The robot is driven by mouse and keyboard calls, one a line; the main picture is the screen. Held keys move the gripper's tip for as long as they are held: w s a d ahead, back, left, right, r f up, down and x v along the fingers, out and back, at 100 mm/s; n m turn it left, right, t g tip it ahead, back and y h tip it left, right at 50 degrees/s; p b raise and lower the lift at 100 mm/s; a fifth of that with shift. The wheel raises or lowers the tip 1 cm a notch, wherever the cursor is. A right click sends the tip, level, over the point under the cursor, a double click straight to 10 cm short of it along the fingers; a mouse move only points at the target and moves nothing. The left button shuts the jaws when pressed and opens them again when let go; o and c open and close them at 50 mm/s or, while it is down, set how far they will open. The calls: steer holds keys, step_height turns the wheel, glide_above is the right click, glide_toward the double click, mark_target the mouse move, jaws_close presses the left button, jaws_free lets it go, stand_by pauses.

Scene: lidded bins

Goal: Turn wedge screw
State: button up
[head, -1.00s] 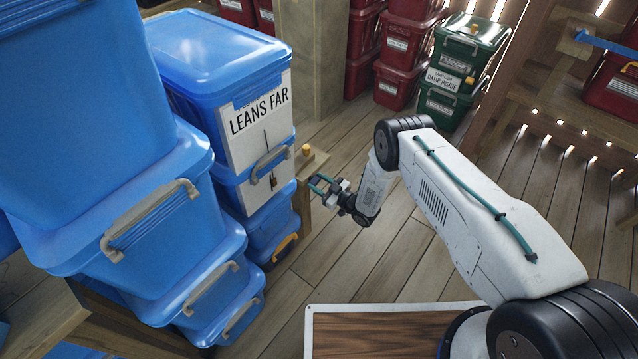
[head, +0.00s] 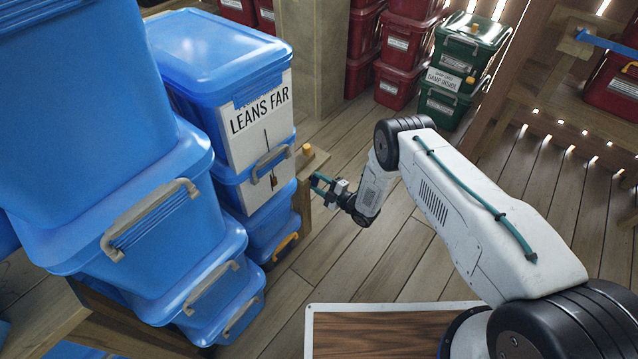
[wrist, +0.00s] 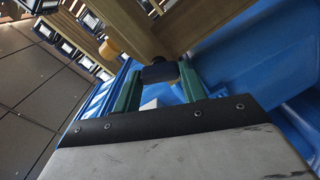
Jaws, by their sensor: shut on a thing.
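My gripper (head: 318,184) is at the side of a wooden post beside the blue bin stack. In the wrist view its two teal fingers (wrist: 157,80) are shut on a small dark knob, which looks like the wedge screw's head (wrist: 158,71). The knob sits against a pale wooden beam (wrist: 185,22). In the head view the knob is too small to make out. A yellow-orange peg (head: 306,149) stands on the wooden ledge (head: 313,160) above my gripper; a similar orange peg (wrist: 108,48) shows in the wrist view.
Leaning blue bins (head: 150,215) fill the left. Red bins (head: 398,72) and green bins (head: 455,75) stand at the back. The plank floor (head: 350,270) is open around my arm.

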steer(key=n, duration=0.4)
steer(key=shift+n, duration=0.3)
steer(key=shift+f+n, duration=0.15)
steer(key=shift+n, duration=2.05)
steer(key=o, duration=1)
steer(key=shift+v, duration=3.95)
